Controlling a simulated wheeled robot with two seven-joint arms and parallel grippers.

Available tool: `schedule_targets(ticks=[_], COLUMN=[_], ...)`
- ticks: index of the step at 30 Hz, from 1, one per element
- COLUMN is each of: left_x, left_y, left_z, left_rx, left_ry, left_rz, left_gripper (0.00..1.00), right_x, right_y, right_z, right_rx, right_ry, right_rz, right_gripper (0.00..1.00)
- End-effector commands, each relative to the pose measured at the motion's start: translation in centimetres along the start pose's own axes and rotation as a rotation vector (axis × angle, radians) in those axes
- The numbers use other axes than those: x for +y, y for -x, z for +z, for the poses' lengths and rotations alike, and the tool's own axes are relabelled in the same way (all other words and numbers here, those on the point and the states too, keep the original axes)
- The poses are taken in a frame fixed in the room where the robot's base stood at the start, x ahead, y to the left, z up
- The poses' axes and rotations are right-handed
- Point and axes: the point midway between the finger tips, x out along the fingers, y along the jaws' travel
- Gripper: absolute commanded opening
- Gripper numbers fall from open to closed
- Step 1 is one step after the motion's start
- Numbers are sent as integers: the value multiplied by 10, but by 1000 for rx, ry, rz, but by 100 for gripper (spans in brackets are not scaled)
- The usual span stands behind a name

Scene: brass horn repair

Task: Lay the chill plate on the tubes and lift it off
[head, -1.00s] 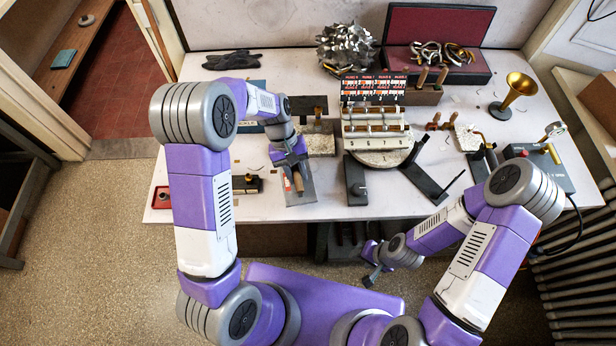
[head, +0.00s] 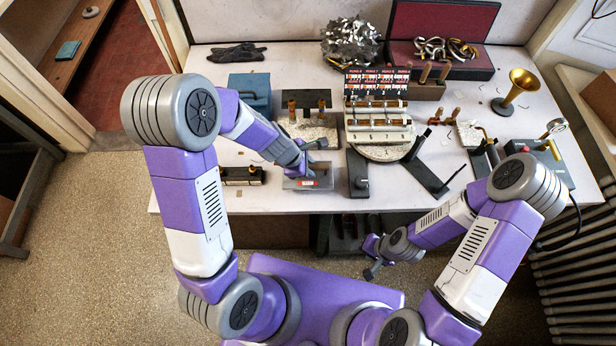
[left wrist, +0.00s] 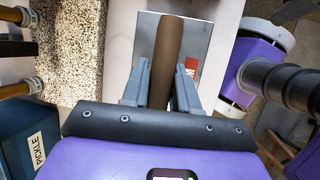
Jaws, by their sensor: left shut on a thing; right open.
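The chill plate (head: 296,184) is a flat grey metal plate with a red label and a brown wooden handle. My left gripper (head: 306,163) is shut on that handle. In the left wrist view the handle (left wrist: 170,40) stands between the fingers (left wrist: 166,78), with the plate (left wrist: 200,45) beyond it. The plate is near the table's front edge; I cannot tell whether it touches the table. My right gripper (head: 372,260) is open and empty, in front of the table.
A dark bracket (head: 358,175) stands between the plate and the rack's round base (head: 385,152). The blue pickle box (head: 250,90) is behind left, a small black-and-brass block (head: 243,176) left.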

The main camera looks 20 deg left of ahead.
Motion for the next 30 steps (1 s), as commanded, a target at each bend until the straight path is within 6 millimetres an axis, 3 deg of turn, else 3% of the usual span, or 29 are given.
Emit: schedule_targets(ticks=[5, 12, 24, 25, 30], left_x=[-1, -7, -8, -8, -8], left_y=[-9, -37, -40, -41, -40], left_z=[-3, -15, -16, -16, -16], left_rx=[-2, -2, -3, -2, -2], left_ry=[-1, -1, -4, -3, -3], left_rz=[1, 0, 2, 0, 0], left_gripper=[0, 0, 0, 30, 54], right_x=[2, 10, 10, 10, 10], right_y=[-7, -26, -28, -28, -27], right_z=[0, -1, -2, -2, -1], right_rx=[1, 0, 1, 1, 1], right_ry=[0, 0, 0, 0, 0], right_rz=[0, 0, 0, 0, 0], right_gripper=[51, 51, 51, 51, 51])
